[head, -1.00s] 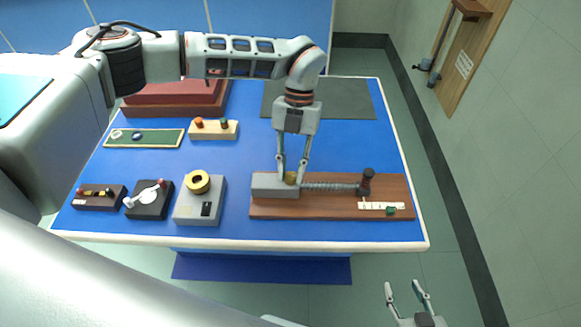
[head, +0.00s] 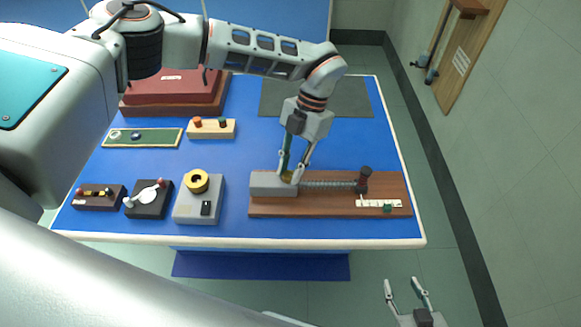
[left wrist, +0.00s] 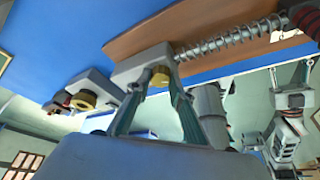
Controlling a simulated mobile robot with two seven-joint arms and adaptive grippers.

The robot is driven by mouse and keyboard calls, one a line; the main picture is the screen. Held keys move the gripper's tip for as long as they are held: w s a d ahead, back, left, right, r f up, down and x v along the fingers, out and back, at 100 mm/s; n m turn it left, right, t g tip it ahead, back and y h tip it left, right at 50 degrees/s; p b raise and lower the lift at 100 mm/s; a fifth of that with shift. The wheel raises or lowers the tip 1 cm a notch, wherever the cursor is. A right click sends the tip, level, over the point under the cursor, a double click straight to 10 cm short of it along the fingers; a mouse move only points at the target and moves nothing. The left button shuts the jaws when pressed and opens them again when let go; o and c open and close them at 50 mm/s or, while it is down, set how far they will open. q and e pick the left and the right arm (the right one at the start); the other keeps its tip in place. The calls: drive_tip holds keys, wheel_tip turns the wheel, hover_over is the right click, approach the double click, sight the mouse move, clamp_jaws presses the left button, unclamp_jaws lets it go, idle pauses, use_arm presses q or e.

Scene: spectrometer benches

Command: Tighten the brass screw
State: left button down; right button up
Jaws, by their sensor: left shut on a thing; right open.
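The brass screw (head: 288,177) sits at the top of the grey block (head: 268,186) on the left end of a wooden board (head: 325,204). My left gripper (head: 290,178) reaches down from above and is shut on the brass screw, its fingers on either side of it. In the left wrist view the brass screw (left wrist: 160,76) shows between the two fingertips, beside the grey block. A coil spring (head: 330,184) runs from the block to a dark red and black post (head: 364,181). My right gripper (head: 408,292) is open and empty, below the table's front right corner.
A grey box with a yellow ring (head: 197,182), a black box with a white lever (head: 149,198) and a dark terminal block (head: 98,196) stand left of the board. Behind are a wooden block (head: 211,128), a green tray (head: 142,146) and a dark mat (head: 340,100). The blue tabletop is clear between them.

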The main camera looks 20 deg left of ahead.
use_arm(q)
drive_tip(key=c, duration=1.8)
unclamp_jaws()
drive_tip(key=v, duration=1.2)
drive_tip(key=shift+s, duration=0.1)
